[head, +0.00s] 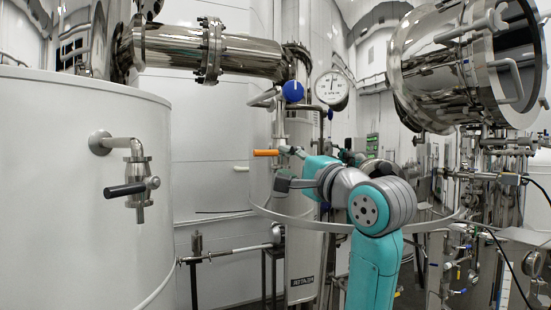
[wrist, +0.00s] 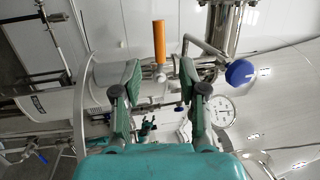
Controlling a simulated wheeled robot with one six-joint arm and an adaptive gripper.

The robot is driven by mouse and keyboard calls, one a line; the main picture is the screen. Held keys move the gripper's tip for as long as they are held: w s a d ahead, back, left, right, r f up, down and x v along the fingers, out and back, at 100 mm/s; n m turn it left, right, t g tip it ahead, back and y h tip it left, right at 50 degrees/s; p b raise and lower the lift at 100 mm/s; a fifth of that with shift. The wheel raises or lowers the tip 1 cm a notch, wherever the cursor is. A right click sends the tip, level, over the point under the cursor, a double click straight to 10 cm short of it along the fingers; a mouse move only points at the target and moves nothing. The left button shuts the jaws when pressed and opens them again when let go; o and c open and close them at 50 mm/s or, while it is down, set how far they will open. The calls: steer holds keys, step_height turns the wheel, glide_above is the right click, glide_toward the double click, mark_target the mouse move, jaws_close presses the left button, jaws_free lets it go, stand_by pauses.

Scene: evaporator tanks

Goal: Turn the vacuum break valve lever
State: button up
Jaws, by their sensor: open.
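An orange lever handle (head: 266,153) lies roughly level in the head view, left of the upper part of my gripper (head: 287,168). I take it for the vacuum break valve lever; no label is readable. In the wrist view the orange handle (wrist: 159,42) points up the picture, with its metal hub at its lower end. My gripper (wrist: 160,78) is open and empty there, its two green-padded fingers apart on either side of the hub's line. The handle appears beyond the fingertips. I see no contact, and the exact gap cannot be told.
A blue knob (head: 293,90) and a round gauge (head: 332,88) are above my gripper; the knob also shows right of the fingers in the wrist view (wrist: 241,73). A white tank (head: 70,200) with a black-handled tap (head: 128,189) stands left. Steel pipes and vessels crowd the right.

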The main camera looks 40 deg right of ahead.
steer(key=shift+v, duration=1.25)
